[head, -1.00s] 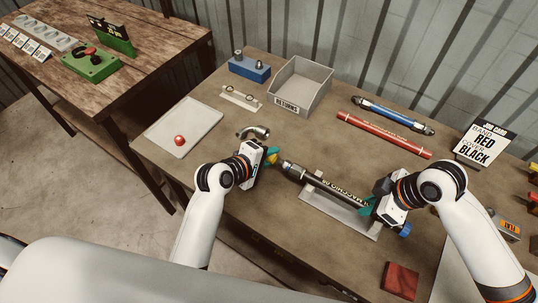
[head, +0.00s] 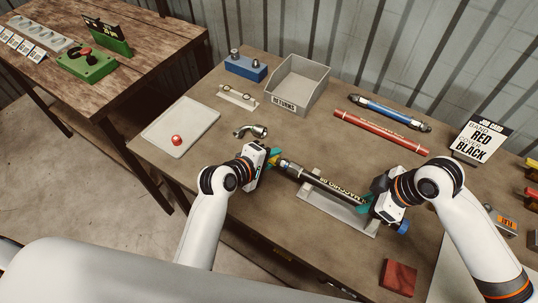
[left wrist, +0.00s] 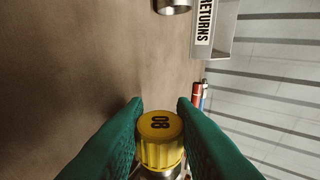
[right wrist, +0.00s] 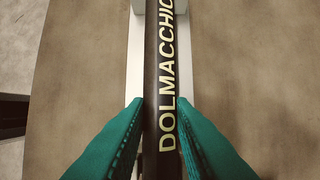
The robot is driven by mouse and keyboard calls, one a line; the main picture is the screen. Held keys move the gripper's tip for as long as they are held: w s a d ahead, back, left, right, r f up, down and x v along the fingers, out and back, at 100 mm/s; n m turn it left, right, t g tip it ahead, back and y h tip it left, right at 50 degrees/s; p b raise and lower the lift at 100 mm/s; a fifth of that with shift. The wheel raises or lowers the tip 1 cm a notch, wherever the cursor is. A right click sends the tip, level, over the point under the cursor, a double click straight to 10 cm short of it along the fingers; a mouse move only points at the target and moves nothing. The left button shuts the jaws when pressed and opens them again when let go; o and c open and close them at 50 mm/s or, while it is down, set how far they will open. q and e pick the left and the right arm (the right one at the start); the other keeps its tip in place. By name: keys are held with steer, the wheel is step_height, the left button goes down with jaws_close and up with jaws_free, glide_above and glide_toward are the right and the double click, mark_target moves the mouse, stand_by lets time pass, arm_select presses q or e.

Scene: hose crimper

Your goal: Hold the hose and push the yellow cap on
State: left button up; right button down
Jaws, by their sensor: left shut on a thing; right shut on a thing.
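The black hose (head: 318,183) with "DOLMACCHIO" lettering lies in a pale cradle (head: 345,214). My right gripper (head: 368,204) is shut around the hose near its right end; the right wrist view shows the hose (right wrist: 161,85) between teal fingers (right wrist: 161,125). My left gripper (head: 273,157) is at the hose's left end, shut on the yellow cap (left wrist: 159,140) marked "08". The cap's top faces the left wrist camera, and metal shows just below it. It is in line with the hose end; how far it is seated is hidden.
A curved metal fitting (head: 251,130) lies beyond my left gripper. A tray (head: 170,143) with a red ball-like piece (head: 177,140) is at left. The grey RETURNS bin (head: 298,84), a red hose (head: 381,133) and a blue one (head: 388,112) lie farther back.

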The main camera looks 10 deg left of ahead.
arm_select(q)
steer(key=shift+s+d, duration=0.25)
steer(key=shift+d, duration=0.45)
steer(key=o, duration=1)
steer(key=v, duration=1.2)
arm_select(e)
steer(key=c, duration=1.2)
jaws_free()
steer(key=shift+o, duration=0.2)
